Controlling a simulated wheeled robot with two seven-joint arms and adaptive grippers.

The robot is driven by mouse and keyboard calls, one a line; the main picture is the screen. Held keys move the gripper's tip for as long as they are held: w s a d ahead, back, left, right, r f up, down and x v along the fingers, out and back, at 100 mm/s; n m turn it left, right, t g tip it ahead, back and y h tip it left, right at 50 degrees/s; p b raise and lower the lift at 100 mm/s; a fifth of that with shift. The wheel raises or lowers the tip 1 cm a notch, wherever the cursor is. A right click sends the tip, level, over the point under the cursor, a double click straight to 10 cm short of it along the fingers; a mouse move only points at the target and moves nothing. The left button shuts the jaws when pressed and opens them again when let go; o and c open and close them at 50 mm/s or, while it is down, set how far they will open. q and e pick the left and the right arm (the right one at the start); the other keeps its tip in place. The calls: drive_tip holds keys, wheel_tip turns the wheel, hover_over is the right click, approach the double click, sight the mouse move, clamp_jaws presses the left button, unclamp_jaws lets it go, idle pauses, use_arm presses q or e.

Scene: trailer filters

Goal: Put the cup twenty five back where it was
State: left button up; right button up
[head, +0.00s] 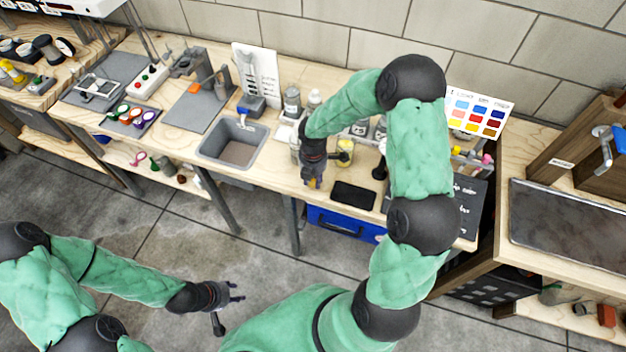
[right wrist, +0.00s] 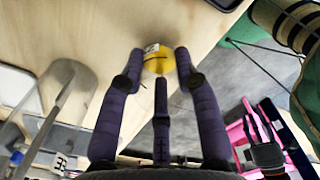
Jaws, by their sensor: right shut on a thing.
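A small yellow cup (right wrist: 158,62) with a white label sits between the fingers of my right gripper (right wrist: 159,78); the label's number is too small to read. In the head view my right gripper (head: 312,180) is at the bench's front edge, right of the grey bin, pointing down with only a small yellow-orange bit of the cup showing. A second yellow container (head: 345,150) stands on the bench just right of it. My left gripper (head: 236,294) is open and empty over the floor, away from the bench.
The wooden bench (head: 275,175) holds a grey bin (head: 205,150), a black pad (head: 353,196), grey bottles (head: 292,100) and a colour chart (head: 478,112). A blue crate (head: 342,226) is below the bench. My right arm hides part of the bench's right half.

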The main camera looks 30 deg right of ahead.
drive_tip(key=shift+f, duration=0.3)
drive_tip(key=shift+f, duration=0.1)
drive_tip(key=o, duration=1.1)
wheel_tip(320, 180, up, 11)
drive_tip(key=p, duration=0.3)
drive_tip(key=shift+s+a+f+m+y, duration=0.65)
drive_tip(key=shift+s+a+f+m, duration=2.45)
drive_tip(key=shift+m, duration=0.65)
drive_tip(key=shift+s+a+f+m+y, duration=0.7)
drive_tip(key=shift+s+a+f+m, duration=2.05)
drive_tip(key=shift+f+m, duration=0.85)
drive_tip(key=shift+s+a+f+m+y, duration=0.65)
drive_tip(key=shift+s+a+f+m, duration=2.25)
drive_tip(key=shift+m, duration=0.95)
